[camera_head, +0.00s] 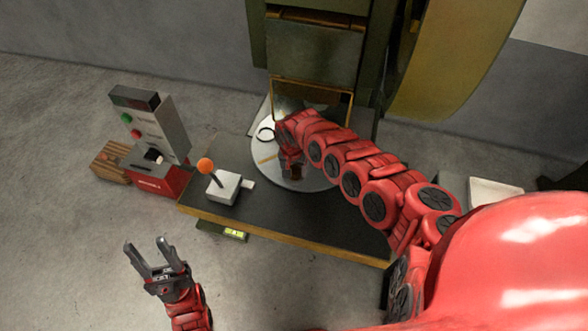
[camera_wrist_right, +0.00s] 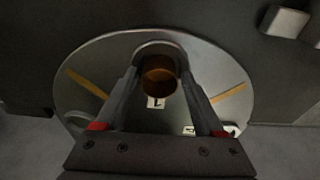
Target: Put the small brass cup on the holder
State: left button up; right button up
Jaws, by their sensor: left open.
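The small brass cup (camera_wrist_right: 158,80) shows in the right wrist view between the fingers of my right gripper (camera_wrist_right: 158,86), with its round opening toward the camera. A curved grey piece (camera_wrist_right: 155,49), perhaps the holder, arches just behind the cup. The cup is over or on the round grey plate (camera_wrist_right: 225,75); I cannot tell whether it rests there or whether the fingers press on it. In the head view my right gripper (camera_head: 291,165) is low over the plate, with the brown cup (camera_head: 296,173) partly hidden below it. My left gripper (camera_head: 155,252) is open and empty, away from the table.
A dark table (camera_head: 300,222) carries the plate and a white joystick box (camera_head: 224,188) with an orange knob. A control box (camera_head: 150,130) with buttons stands left. A tall green machine (camera_head: 315,50) rises behind the plate.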

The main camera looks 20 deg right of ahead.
jog(key=shift+o, duration=0.6)
jog(key=shift+r, duration=0.1)
